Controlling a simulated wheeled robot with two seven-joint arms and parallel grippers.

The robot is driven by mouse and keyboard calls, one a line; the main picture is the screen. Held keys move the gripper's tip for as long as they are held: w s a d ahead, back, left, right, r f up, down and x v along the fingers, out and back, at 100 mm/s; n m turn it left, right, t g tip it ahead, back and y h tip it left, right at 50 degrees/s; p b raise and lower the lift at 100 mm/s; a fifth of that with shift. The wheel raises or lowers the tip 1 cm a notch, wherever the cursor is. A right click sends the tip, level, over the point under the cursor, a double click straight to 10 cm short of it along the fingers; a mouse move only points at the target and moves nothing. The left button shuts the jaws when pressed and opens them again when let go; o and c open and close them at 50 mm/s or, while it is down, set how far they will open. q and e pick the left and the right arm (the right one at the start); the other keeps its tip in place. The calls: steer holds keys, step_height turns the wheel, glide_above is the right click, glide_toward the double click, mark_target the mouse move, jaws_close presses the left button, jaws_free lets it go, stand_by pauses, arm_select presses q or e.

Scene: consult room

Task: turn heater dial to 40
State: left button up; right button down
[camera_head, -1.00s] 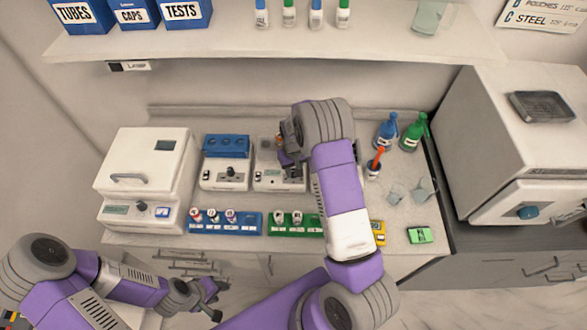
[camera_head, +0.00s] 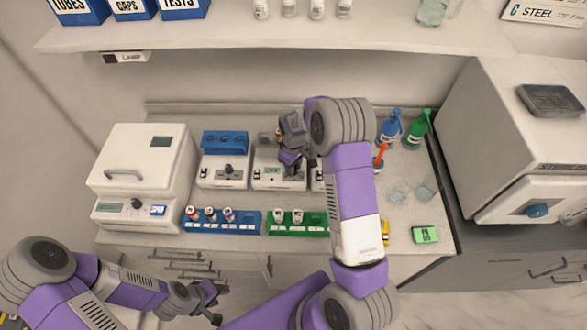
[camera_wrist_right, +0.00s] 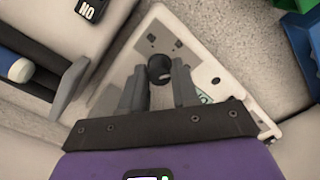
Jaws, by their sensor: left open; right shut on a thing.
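The middle white unit (camera_head: 266,180) stands on the bench, with a small display on its front. My right gripper (camera_head: 291,168) is over its front edge and hides part of it. In the right wrist view the two fingers (camera_wrist_right: 160,88) are on either side of a dark round dial (camera_wrist_right: 159,67) and shut on it. The dial's scale and pointer cannot be read. The left unit with a blue block (camera_head: 225,144) has its own dark knob (camera_head: 229,169). My left gripper (camera_head: 212,298) is open and empty, low in front of the drawers.
A blue rack (camera_head: 245,223) and a green rack (camera_head: 315,230) lie in front of the units. A large white machine (camera_head: 147,165) stands at left and a grey oven-like box (camera_head: 500,150) at right. Blue (camera_head: 390,130) and green bottles (camera_head: 417,134) stand behind my right forearm.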

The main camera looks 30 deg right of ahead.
steer(key=n+b, duration=0.1)
steer(key=n, duration=0.1)
steer(key=shift+s+f+n, duration=0.1)
steer(key=shift+n, duration=0.3)
steer(key=shift+n+b, duration=0.45)
steer(key=shift+n, duration=1.15)
steer(key=c, duration=0.8)
jaws_free()
steer(key=shift+c, duration=0.2)
steer(key=shift+r, duration=0.2)
step_height(320, 180, up, 7)
steer(key=shift+r, duration=0.2)
